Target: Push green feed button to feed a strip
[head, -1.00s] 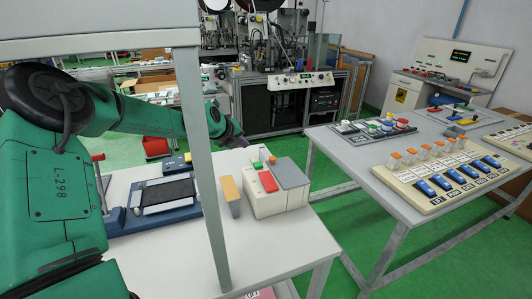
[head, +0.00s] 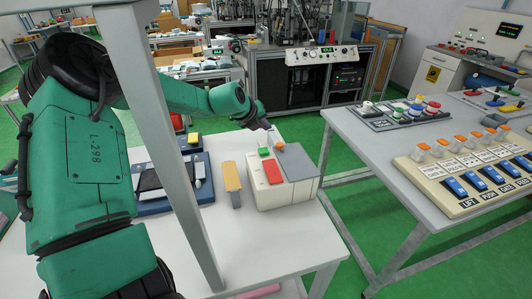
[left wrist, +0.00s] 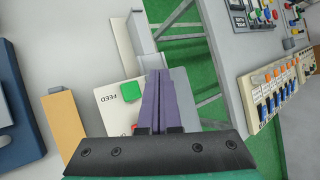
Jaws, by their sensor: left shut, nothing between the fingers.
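In the left wrist view the green button (left wrist: 131,88) lies next to the word FEED, left of my fingers. My left gripper (head: 268,127) is shut and empty, above the far side of the box, slightly right of the button in the head view. In the left wrist view its purple fingers (left wrist: 157,95) lie together and cover part of the box top. My right gripper is not in view.
A tan block (head: 232,183) stands just left of the box. A blue tray device (head: 180,206) lies further left. A grey post (head: 176,160) crosses the head view in front. A second table (head: 380,150) with switch panels stands to the right.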

